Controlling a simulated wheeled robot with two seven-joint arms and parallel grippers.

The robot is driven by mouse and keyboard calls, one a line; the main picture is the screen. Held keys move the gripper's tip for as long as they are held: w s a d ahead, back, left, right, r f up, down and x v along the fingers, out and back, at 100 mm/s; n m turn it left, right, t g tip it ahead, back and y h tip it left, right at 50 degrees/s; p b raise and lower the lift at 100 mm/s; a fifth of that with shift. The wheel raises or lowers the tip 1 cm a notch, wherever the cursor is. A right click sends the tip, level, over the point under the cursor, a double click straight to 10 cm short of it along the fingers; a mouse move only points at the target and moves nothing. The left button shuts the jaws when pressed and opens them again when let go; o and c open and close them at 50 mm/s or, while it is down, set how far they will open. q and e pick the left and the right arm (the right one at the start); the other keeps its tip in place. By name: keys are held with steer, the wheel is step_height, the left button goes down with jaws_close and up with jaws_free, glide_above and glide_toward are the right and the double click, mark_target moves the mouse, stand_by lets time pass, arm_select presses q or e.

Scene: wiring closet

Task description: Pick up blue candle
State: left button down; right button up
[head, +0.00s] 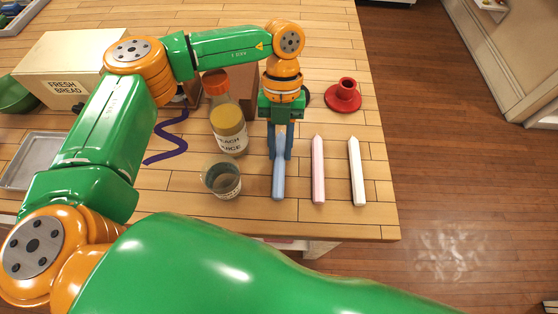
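The blue candle (279,182) is on the wooden table, left of a pink candle (318,172) and a white candle (356,172). My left gripper (281,156) reaches over its far part, with one finger on each side. The fingers lie close to the candle's sides, but whether they press on it I cannot tell. The far end of the blue candle is partly hidden by the gripper. The near end is clear to see. My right gripper is not in view.
A red candle holder (344,96) is at the back right. A bread box (66,68) and a metal tray (34,158) are at left. The table's right strip is clear.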

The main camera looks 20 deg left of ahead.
mark_target(280, 151)
arm_select(q)
steer(key=shift+r, duration=0.1)
stand_by(0.3)
step_height(280, 151, up, 8)
steer(key=p, duration=0.7)
stand_by(0.4)
